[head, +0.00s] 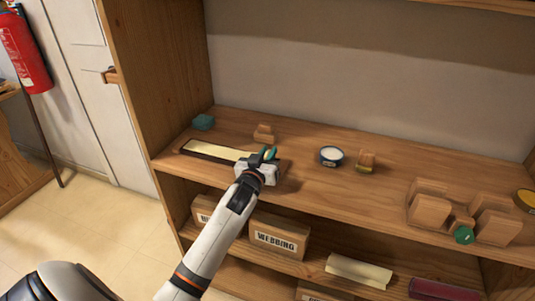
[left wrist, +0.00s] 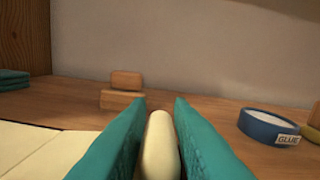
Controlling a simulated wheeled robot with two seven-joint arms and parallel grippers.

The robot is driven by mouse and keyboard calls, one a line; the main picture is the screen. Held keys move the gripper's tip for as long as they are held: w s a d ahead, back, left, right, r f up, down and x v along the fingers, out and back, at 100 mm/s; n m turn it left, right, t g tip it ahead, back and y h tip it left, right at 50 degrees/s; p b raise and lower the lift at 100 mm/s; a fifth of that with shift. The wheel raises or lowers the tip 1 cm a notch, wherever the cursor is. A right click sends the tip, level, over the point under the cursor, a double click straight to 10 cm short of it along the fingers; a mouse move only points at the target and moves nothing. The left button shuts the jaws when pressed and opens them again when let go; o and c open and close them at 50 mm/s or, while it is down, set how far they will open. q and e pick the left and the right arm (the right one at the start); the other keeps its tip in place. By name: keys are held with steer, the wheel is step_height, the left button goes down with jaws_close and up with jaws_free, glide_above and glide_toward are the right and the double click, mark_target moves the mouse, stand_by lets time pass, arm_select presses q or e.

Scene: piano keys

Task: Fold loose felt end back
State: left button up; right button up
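The cream felt strip (head: 212,151) lies flat along a dark board at the left of the shelf; it also shows at the lower left of the left wrist view (left wrist: 30,145). My left gripper (head: 264,155) is low over the strip's right end. In the left wrist view, a rounded cream piece (left wrist: 160,148) stands between its two teal fingers and nearly fills the gap. It looks like the felt's loose end, but I cannot tell if both fingers press on it. The gripper hides the strip's right end in the head view. My right gripper is not in view.
A glue tin (head: 331,156) and a small wooden block (head: 366,161) lie right of the gripper. Several wooden blocks (head: 430,208) stand at the right. Boxes (head: 280,236) sit below.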

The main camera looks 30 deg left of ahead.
arm_select(q)
jaws_close()
